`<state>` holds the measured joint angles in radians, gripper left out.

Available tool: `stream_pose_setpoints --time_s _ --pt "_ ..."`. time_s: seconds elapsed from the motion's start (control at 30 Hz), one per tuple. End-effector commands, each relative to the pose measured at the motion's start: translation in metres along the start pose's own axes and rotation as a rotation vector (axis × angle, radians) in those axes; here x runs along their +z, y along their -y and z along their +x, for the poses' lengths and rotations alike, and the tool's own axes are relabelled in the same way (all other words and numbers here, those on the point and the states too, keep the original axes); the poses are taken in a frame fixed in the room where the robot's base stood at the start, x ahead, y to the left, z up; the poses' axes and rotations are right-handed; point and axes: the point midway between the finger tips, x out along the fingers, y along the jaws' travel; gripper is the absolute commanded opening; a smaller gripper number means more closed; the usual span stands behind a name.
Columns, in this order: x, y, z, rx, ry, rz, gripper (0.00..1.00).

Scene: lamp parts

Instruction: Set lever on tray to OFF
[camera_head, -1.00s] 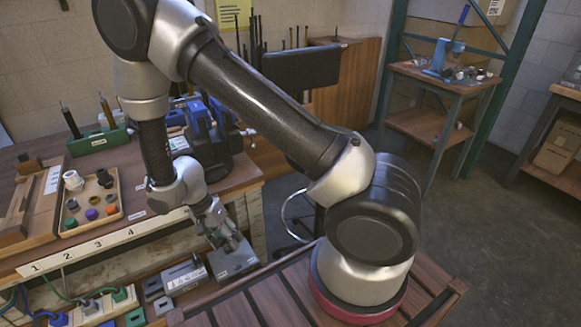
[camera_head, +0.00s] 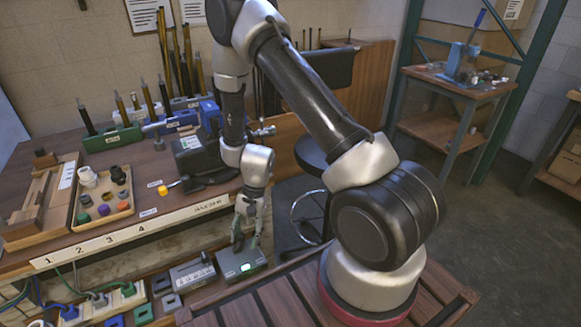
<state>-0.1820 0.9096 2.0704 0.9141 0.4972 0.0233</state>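A grey box (camera_head: 228,262) with a lit green light (camera_head: 246,267) on its top stands on the low shelf at the front of the workbench. My gripper (camera_head: 246,245) points down at the back of this box. Its two fingers look apart, with nothing seen between them. Whether they touch the box is too small to tell. I cannot make out a lever on the box; the fingers cover part of its top. A second grey box (camera_head: 192,274) with a label stands just to its left.
A wooden tray (camera_head: 77,222) of coloured knobs lies on the bench (camera_head: 150,165). A yellow-ended part (camera_head: 163,190) lies near the bench edge. Plugs and cables (camera_head: 97,298) fill the lower left. A black stool (camera_head: 312,152) stands right of my gripper. Floor at the right is open.

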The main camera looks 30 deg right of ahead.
Motion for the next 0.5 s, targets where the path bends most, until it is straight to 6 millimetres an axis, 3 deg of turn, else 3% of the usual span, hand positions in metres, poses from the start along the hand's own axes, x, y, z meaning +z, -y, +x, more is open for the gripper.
stream_pose_setpoints --time_s 0.03,0.33,0.5 --pt "0.000 0.004 -0.016 -0.003 -0.009 -0.008 0.47" --pt "0.001 0.003 -0.081 0.002 -0.009 -0.010 0.47" --pt "0.025 -0.028 -0.091 0.092 0.071 -0.153 0.47"
